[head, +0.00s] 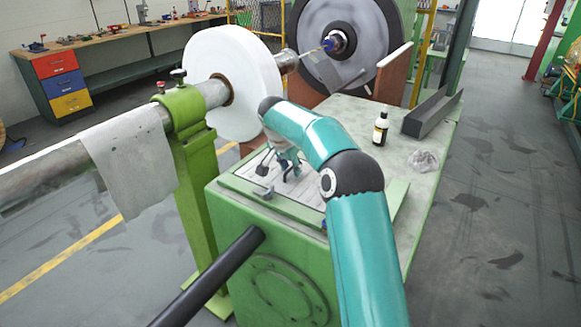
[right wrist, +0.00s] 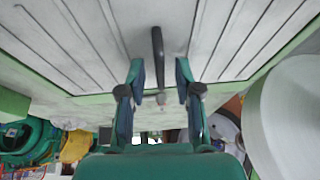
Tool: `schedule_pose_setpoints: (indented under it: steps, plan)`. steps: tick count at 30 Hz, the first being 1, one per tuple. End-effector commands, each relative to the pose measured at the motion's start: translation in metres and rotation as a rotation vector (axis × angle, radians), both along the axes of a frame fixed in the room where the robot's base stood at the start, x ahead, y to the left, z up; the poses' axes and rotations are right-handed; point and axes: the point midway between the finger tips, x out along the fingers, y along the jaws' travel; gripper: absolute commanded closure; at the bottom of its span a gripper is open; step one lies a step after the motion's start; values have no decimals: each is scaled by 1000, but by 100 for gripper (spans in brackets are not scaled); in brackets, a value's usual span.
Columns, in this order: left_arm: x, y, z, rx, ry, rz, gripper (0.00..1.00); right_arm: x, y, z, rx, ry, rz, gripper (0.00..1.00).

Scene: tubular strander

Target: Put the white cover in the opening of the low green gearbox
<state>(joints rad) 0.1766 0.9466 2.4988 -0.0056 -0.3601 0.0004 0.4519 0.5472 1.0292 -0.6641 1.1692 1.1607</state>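The low green gearbox (head: 255,245) stands in front of me. A whitish grooved plate, which looks like the white cover (head: 312,190), lies at its top, bordered by green. I cannot tell whether it sits fully in the opening. The plate (right wrist: 230,40) fills the upper part of the right wrist view, with a dark bar-like handle (right wrist: 157,45). My right gripper (head: 291,172) is low over the plate in the head view, partly hidden by my arm. In the right wrist view its fingers (right wrist: 158,85) are apart, with the handle between and beyond them. My left gripper is not in view.
A dark bottle (head: 381,128), a clear crumpled item (head: 424,160) and a grey angle channel (head: 432,112) are on the pale tabletop behind. A white wheel (head: 235,80) and a cloth-draped shaft (head: 130,160) are left. A black bar (head: 210,278) slants in front.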

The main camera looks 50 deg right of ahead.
Motion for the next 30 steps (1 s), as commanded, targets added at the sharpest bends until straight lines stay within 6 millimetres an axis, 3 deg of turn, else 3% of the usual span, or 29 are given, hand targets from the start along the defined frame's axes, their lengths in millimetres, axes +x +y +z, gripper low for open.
schedule_pose_setpoints:
  steps: [8, 21, 30]
  plan:
    - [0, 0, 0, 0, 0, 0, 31, -1, 5, 15, -2, -2, 0, 67]
    - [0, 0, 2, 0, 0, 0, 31, -9, 38, 91, -1, -3, 0, 67]
    - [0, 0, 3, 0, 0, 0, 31, -12, 47, 111, 0, 0, -1, 67]
